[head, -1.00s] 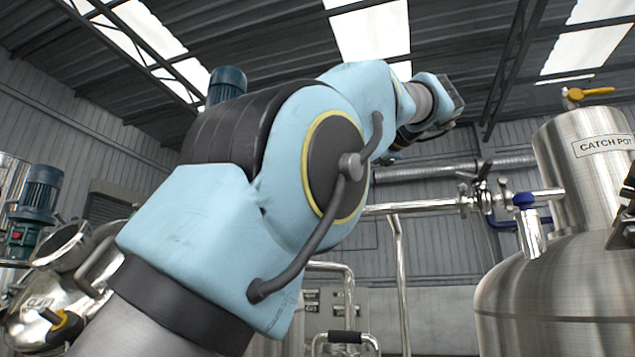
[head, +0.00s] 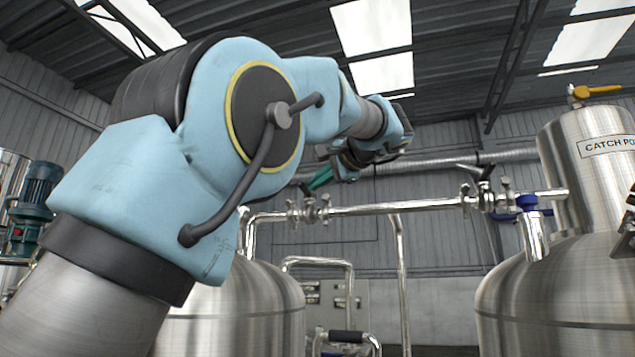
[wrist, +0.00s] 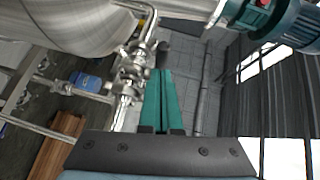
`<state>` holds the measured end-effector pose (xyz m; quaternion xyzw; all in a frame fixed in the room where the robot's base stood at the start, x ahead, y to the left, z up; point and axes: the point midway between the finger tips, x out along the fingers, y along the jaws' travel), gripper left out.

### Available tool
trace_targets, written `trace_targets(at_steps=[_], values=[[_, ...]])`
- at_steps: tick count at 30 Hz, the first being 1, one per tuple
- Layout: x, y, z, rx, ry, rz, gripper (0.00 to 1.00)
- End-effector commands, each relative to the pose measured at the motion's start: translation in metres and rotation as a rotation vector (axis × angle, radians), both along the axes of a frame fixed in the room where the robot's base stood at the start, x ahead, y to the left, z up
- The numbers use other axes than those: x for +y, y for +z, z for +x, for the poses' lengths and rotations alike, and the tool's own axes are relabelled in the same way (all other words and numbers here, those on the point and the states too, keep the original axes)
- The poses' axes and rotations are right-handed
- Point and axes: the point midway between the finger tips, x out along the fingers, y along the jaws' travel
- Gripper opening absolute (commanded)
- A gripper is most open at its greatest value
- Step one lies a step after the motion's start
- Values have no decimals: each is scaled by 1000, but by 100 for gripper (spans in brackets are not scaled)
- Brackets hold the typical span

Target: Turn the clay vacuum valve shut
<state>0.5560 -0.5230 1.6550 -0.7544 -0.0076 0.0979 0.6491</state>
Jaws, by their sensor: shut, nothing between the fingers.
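My gripper (head: 314,185) is at the end of the raised arm in the head view, its teal fingers pointing down and left toward a steel valve (head: 310,211) on the horizontal pipe. In the wrist view the two teal fingers of my gripper (wrist: 164,73) lie together, shut and empty. The steel valve (wrist: 132,68) is just left of the fingertips there. A dark part (wrist: 163,47) shows just beyond the tips and looks like a handle. Whether the fingers touch it I cannot tell. No clay label is readable now, so I cannot confirm which valve this is.
A steel tank (head: 240,310) stands below the valve. The catch pot (head: 585,165) with a yellow-handled valve (head: 594,91) is at the right. Another valve (head: 485,192) sits farther right along the pipe.

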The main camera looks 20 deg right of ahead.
Motion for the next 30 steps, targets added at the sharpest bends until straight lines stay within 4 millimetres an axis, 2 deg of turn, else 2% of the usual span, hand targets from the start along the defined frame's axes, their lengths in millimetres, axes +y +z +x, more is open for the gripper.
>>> trace_targets(at_steps=[12, 30], values=[[19, -7, 10, 2, -111, -3, 0], [22, 1, 14, 1, -132, 2, 0]])
